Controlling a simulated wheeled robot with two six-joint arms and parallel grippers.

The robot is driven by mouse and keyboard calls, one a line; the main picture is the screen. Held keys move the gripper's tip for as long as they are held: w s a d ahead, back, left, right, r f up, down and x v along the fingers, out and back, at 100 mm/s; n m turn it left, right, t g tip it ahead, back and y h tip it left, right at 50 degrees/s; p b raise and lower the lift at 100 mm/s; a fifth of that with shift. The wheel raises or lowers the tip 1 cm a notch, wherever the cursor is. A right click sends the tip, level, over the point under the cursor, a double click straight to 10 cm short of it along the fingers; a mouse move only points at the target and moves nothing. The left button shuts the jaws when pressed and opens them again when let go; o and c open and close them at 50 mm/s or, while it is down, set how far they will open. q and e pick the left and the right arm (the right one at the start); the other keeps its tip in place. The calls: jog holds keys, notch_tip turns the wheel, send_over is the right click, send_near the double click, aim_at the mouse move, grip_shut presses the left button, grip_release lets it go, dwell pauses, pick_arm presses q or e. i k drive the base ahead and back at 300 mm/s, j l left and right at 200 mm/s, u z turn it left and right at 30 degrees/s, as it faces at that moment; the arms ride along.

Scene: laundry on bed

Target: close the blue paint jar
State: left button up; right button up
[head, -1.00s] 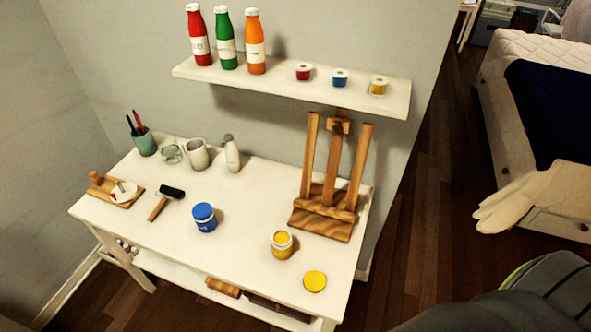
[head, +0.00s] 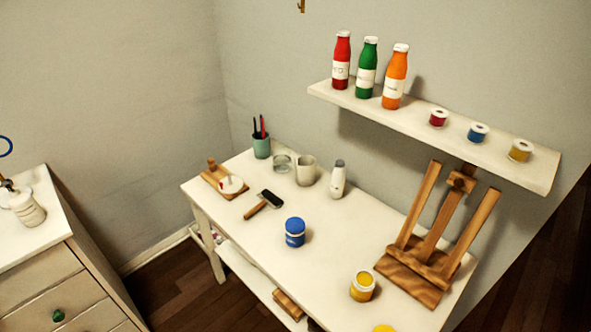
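The blue paint jar (head: 295,232) stands upright on the white table, near the middle of its top. A blue lid sits on top of it; I cannot tell how tightly it is on. Neither of my grippers is in view.
An open yellow jar (head: 362,286) stands to the right, with a yellow lid (head: 384,328) at the bottom edge. A wooden easel (head: 430,250) stands behind. A roller (head: 264,203), a white bottle (head: 338,180) and a mug (head: 306,171) are farther left. Bare white tabletop (head: 340,240) surrounds the blue jar.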

aim_at(293, 241)
jog(key=i+j+z, duration=0.7)
jog(key=j, duration=0.25)
jog(key=i+j+z, duration=0.1)
jog(key=j+z, duration=0.15)
jog(key=j, duration=0.15)
